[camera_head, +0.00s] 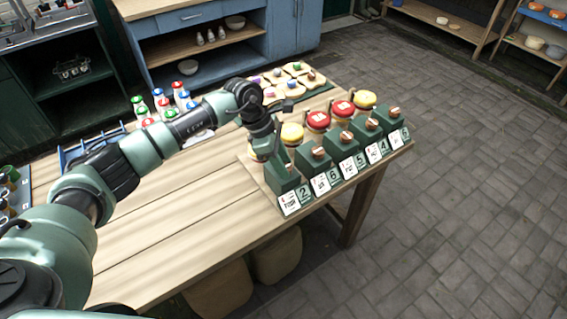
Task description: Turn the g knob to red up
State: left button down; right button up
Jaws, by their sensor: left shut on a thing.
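A row of dark green blocks with copper-coloured knobs stands along the table's right edge, with picture cards and number cards on their fronts. Which one is the g knob cannot be read at this size. My left gripper (277,155) points down over the leftmost block (284,182) and is shut on its knob, which the fingers hide. The other knobs show uncovered: a second knob (318,153), a third knob (346,136), a fourth knob (371,123) and the far right knob (394,112). The leftmost knob's turn and any red mark are hidden. My right gripper is not in view.
Behind the blocks stand round-topped things, yellow (292,132) and red (318,119). Bottles with coloured caps (165,103) stand at the table's back left, and a board with small coloured items (290,78) at the back. The wooden table's (190,220) front is bare.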

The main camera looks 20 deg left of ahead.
pick_arm(q)
jog(key=n+t+b, duration=0.1)
jog(key=n, duration=0.1)
jog(key=n+t+b, duration=0.1)
jog(key=n, duration=0.1)
jog(key=shift+s+f+n+y, duration=0.1)
jog(key=shift+s+n+y, duration=0.05)
jog(key=shift+n+y, duration=0.2)
jog(key=n+t+y+b, duration=0.1)
jog(key=n+b, duration=0.2)
jog(key=shift+d+n, duration=0.15)
jog(key=shift+n, duration=0.2)
jog(key=n+b, duration=0.2)
jog(key=n+y+b, duration=0.1)
jog(key=n+b, duration=0.1)
jog(key=shift+d+n+t+y, duration=0.1)
jog(key=shift+n+t+y, duration=0.15)
jog(key=shift+n+t, duration=0.05)
jog(key=shift+s+d+n+y+b, duration=0.1)
jog(key=shift+n+y+b, duration=0.8)
jog(key=shift+n+b, duration=0.95)
jog(key=shift+n, duration=0.35)
jog(key=c, duration=1)
grip_release()
